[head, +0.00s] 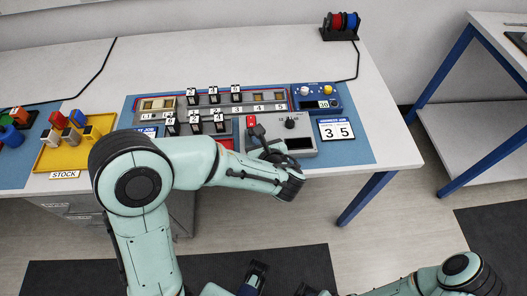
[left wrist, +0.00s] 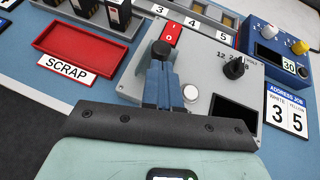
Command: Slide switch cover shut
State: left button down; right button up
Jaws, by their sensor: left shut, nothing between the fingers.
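A grey control box (head: 304,146) stands on the blue mat. In the left wrist view the box (left wrist: 200,75) carries a red switch (left wrist: 172,33) marked I and 0, a black knob (left wrist: 234,67), a round white button (left wrist: 191,93) and a dark recess (left wrist: 240,117). I cannot make out a separate switch cover; my gripper hides part of the box around the switch. My left gripper (head: 256,131) is shut and empty, its tips (left wrist: 160,52) just in front of the red switch. Whether they touch anything is unclear.
A red SCRAP tray (left wrist: 80,47) lies left of the box. A blue unit with knobs (head: 318,97) stands behind it. An ADDRESS JOB card (head: 336,130) lies to its right. A yellow stock tray (head: 52,158) with blocks stands far left. The table's back is mostly clear.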

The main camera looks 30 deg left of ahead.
pick_arm(q)
jog(key=shift+w+a, duration=0.25)
jog(key=shift+w, duration=0.05)
jog(key=w+a, duration=0.1)
jog(key=w, duration=0.1)
jog(key=w+a, duration=0.1)
jog(key=w, duration=0.1)
jog(key=w+a, duration=0.1)
jog(key=w, duration=0.1)
jog(key=shift+w+a+p, duration=0.1)
jog(key=shift+a+p, duration=0.25)
jog(key=shift+a, duration=0.05)
jog(key=shift+r, duration=0.1)
jog(key=shift+a, duration=0.1)
